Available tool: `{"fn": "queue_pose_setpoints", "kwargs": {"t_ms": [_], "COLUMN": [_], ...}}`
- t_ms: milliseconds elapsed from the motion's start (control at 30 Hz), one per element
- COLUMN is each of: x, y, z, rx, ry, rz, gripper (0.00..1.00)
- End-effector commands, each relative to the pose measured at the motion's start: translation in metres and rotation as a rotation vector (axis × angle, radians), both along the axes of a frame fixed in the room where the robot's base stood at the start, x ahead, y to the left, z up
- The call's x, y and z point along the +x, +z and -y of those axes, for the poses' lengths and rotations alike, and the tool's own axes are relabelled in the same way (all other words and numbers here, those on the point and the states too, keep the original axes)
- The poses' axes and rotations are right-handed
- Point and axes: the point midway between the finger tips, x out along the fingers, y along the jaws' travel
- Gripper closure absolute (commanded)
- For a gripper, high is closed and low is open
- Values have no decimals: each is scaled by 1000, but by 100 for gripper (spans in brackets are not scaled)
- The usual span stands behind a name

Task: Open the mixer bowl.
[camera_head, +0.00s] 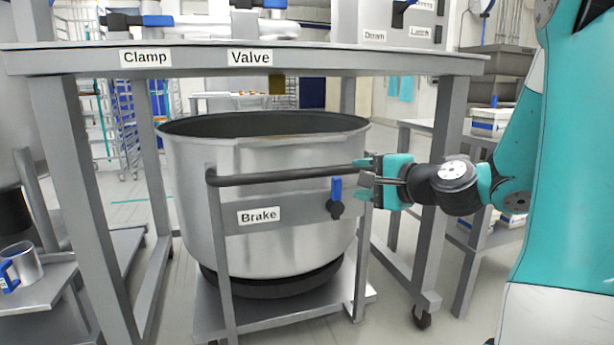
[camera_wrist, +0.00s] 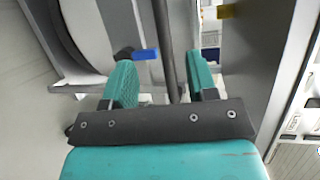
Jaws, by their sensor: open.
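The mixer bowl (camera_head: 260,155) is a large steel tub on a wheeled trolley under a table frame. A dark horizontal handle bar (camera_head: 285,176) runs across its front. Below the bar's right part is a blue brake lever (camera_head: 336,188), pointing up, with a "Brake" label (camera_head: 259,215) to its left. My gripper (camera_head: 368,178) is open at the right end of the bar. In the wrist view, the bar (camera_wrist: 164,40) runs between the spread fingers of my gripper (camera_wrist: 161,68), and the blue lever (camera_wrist: 145,54) shows by the left finger. Contact with the bar cannot be told.
The table (camera_head: 330,65) with "Clamp" and "Valve" labels spans above the bowl, its legs on both sides. A side table (camera_head: 30,292) with a metal mug (camera_head: 22,262) stands at left. Shelving with boxes (camera_head: 488,122) stands at right.

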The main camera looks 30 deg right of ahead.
Motion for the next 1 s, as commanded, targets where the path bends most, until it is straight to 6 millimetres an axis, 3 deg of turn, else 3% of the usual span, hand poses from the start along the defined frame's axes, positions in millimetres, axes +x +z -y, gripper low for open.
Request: {"fn": "queue_pose_setpoints", "kwargs": {"t_ms": [300, 667, 1000], "x": [31, 53, 127], "y": [3, -3, -21], "z": [-6, -9, -19], "rx": [4, 2, -9], "ry": [10, 7, 10], "rz": [-4, -9, -2], "gripper": [47, 47, 47]}}
